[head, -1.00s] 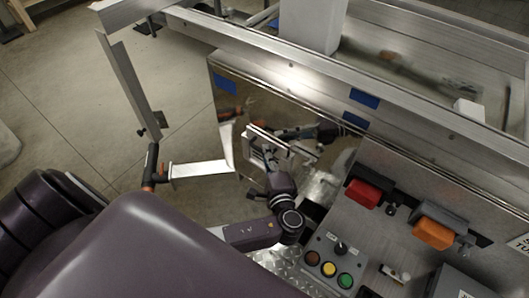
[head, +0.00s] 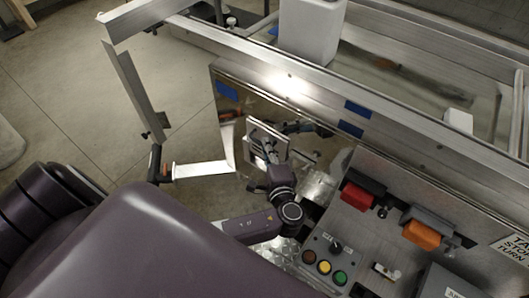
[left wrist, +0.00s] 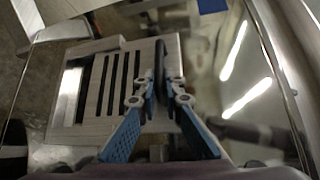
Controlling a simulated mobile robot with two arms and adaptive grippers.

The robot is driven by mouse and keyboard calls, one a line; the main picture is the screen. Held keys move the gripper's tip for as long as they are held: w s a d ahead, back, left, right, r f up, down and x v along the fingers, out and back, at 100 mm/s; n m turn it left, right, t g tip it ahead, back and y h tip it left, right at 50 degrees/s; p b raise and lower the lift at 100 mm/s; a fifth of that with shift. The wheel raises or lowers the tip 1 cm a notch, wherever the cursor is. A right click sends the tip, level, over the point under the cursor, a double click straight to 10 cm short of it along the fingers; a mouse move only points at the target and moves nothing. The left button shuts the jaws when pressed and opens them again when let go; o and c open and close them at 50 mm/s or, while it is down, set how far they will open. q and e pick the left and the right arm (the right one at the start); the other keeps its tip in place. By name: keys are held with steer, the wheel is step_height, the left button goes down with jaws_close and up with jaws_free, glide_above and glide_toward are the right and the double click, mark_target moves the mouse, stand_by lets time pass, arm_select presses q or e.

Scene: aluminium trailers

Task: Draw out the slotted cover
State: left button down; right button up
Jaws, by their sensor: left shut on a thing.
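The slotted cover (head: 281,151) is a flat light-metal plate in front of the polished panel in the head view. In the left wrist view the cover (left wrist: 92,103) shows several dark parallel slots. My left gripper (left wrist: 160,88) is shut on the cover, with its blue fingers converging at a dark upright strip on the right part of the plate. In the head view my left gripper (head: 268,163) is small and partly merges with the plate and its reflection. I cannot tell whether the cover still touches its seat. My right gripper is not in view.
The polished panel (head: 232,110) with blue tape stands behind the cover under a metal rail. A control box (head: 322,262) with coloured buttons and red (head: 362,198) and orange (head: 422,234) blocks are at the right. A white bracket (head: 203,170) stands left. Open floor lies further left.

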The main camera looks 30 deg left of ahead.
arm_select(q)
steer(key=shift+r+p, duration=3.65)
steer(key=shift+r, duration=0.9)
